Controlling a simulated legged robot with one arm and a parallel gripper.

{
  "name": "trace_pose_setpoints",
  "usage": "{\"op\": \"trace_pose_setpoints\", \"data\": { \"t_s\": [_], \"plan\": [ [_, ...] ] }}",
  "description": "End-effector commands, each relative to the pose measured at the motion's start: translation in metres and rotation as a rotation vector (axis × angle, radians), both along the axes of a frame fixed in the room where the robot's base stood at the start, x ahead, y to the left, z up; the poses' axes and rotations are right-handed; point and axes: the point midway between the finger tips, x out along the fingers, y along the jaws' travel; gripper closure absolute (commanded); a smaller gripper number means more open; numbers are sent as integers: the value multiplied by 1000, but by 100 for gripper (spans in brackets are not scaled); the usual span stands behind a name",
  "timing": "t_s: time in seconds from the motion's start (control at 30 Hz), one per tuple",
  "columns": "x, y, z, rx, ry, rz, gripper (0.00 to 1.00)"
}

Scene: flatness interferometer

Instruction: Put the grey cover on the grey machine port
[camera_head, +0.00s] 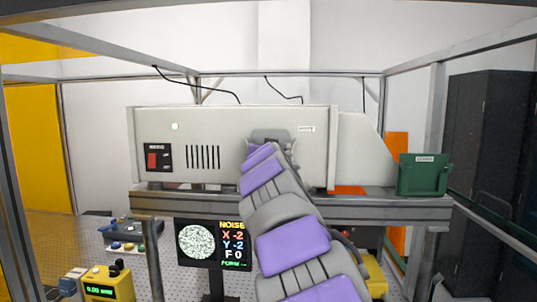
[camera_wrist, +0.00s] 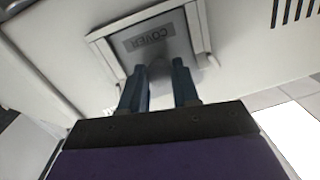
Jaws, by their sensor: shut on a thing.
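The grey cover (camera_wrist: 152,42) is a square plate with a dark label, tilted in the wrist view. My gripper (camera_wrist: 160,72) has its two blue-grey fingers at the cover's near side, shut on it, apparently by a grip part mostly hidden between them. The cover lies against or just in front of the pale machine face (camera_wrist: 240,55); I cannot tell if it touches. A light frame edge shows around the cover, and the port behind it is hidden. In the head view my gripper (camera_head: 271,138) is at the middle of the grey machine (camera_head: 220,122), my arm covering most of the cover.
The machine has a red switch (camera_head: 152,161) and vent slots at left. A green box (camera_head: 424,174) stands at the right on the beam (camera_head: 390,209). A monitor (camera_head: 213,244) and a yellow meter (camera_head: 108,284) are below. Metal frame posts stand on both sides.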

Motion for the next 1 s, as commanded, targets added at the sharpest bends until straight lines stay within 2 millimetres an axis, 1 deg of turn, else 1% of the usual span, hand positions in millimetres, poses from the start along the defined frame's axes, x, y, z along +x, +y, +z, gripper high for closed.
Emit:
{"op": "trace_pose_setpoints", "data": {
  "t_s": [0.03,0.07,0.37,0.63,0.77,0.87,1.0],
  "plan": [
    [0,0,-1,0,0,0,96],
    [0,0,-1,0,0,0,69],
    [0,0,-1,0,0,0,40],
    [-1,0,-1,0,0,0,40],
    [-7,0,-1,-1,0,0,40],
    [-16,-1,-3,-1,2,-2,40],
    [-36,-2,-1,-1,-2,0,40]
  ]
}}
